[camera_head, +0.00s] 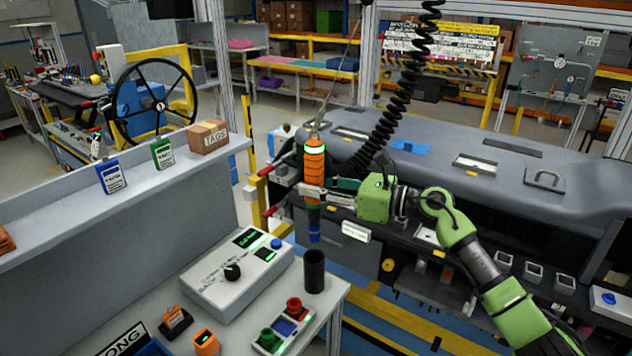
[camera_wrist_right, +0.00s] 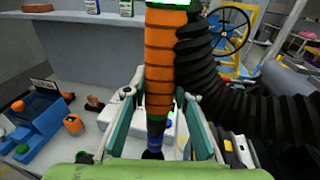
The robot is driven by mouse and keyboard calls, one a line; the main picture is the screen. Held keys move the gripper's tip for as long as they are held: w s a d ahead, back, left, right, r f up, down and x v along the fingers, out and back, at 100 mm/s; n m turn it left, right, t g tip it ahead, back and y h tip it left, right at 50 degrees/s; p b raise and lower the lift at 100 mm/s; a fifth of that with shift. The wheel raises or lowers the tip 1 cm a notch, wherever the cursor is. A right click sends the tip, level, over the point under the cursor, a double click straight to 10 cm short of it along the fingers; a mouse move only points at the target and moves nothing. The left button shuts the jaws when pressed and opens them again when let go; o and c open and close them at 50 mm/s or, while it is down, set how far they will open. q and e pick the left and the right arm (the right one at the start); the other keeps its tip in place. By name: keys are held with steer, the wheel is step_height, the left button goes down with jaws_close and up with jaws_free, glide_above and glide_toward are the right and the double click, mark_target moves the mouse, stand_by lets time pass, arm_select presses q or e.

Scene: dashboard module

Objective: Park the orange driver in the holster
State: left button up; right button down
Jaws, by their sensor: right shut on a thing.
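The orange driver (camera_head: 314,168) hangs upright, with a lit green ring near its top and a blue lower end. My right gripper (camera_head: 312,192) is shut on its body and holds it in the air in front of the dashboard. In the right wrist view the driver (camera_wrist_right: 166,60) stands between the two fingers of my right gripper (camera_wrist_right: 162,98). A black open-topped tube (camera_head: 314,272), apparently the holster, stands at the right end of the bench, below the driver's tip and apart from it. My left gripper is out of view.
A black coiled hose (camera_head: 400,95) hangs just right of the driver. The grey dashboard module (camera_head: 470,180) lies behind and to the right. A grey control box (camera_head: 237,275) and a button box (camera_head: 285,325) stand on the bench near the tube.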

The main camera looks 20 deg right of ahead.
mark_target(316, 241)
steer(key=shift+a, duration=0.1)
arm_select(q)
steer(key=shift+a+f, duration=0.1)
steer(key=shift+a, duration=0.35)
arm_select(e)
steer(key=shift+f, duration=0.15)
steer(key=shift+f+b, duration=1.2)
steer(key=shift+f, duration=0.8)
arm_select(q)
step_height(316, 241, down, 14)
steer(key=b, duration=1.1)
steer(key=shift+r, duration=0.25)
arm_select(e)
step_height(316, 241, down, 12)
steer(key=shift+r, duration=0.2)
arm_select(q)
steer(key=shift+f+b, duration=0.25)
steer(key=shift+b, duration=0.15)
arm_select(e)
steer(key=shift+s, duration=0.1)
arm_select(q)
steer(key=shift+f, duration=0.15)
arm_select(e)
steer(key=shift+f, duration=0.1)
steer(key=c, duration=1.6)
jaws_free()
